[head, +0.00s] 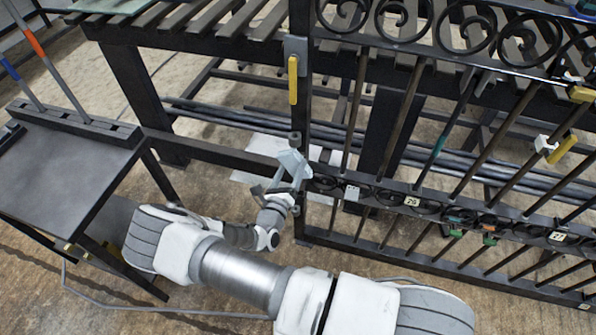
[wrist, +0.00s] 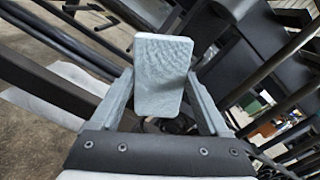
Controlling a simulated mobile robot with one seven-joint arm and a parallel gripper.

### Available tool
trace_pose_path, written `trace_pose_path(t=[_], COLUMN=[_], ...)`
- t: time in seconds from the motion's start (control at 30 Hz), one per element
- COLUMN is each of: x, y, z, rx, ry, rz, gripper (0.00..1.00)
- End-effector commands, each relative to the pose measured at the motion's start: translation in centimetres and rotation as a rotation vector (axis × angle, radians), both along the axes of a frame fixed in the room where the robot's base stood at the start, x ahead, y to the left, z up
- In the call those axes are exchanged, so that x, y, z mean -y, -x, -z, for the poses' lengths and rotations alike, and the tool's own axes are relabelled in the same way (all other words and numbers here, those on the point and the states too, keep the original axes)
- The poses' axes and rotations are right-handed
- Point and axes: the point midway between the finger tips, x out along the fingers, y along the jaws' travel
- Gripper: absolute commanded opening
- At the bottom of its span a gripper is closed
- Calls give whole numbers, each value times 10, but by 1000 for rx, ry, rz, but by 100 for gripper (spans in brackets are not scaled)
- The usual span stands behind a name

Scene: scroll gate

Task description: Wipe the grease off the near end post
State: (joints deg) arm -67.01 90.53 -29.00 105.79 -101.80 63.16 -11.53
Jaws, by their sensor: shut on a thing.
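My gripper (head: 281,184) is shut on a pale blue-grey pad (head: 293,163). In the wrist view the pad (wrist: 162,75) stands up between the two fingers of my gripper (wrist: 162,100). The near end post (head: 301,110) is the dark upright at the left end of the scroll gate (head: 420,190). The pad overlaps the lower part of this post in the head view; I cannot tell whether it touches. I cannot make out a grease patch; the pad and gripper hide part of the post.
A yellow handle (head: 293,80) on a grey plate (head: 295,48) is on the post above the pad. A dark slatted bench (head: 200,45) stands behind the gate. A dark side table (head: 60,170) stands at left. Bare floor (head: 215,185) lies between.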

Motion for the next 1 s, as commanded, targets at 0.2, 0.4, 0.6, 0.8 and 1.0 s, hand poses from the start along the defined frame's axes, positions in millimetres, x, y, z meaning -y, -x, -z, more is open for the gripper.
trace_pose_path(t=[0.2, 0.4, 0.6, 0.8, 1.0], x=[-12, -12, -15, -21, -28], y=[-3, -3, 2, 21, 40], z=[0, 0, -1, -1, -1], rx=[0, 0, 0, -2, -2], ry=[-1, 0, 0, 0, -1], rz=[-1, 0, -1, -1, -1], gripper=[34, 34, 34, 34, 34])
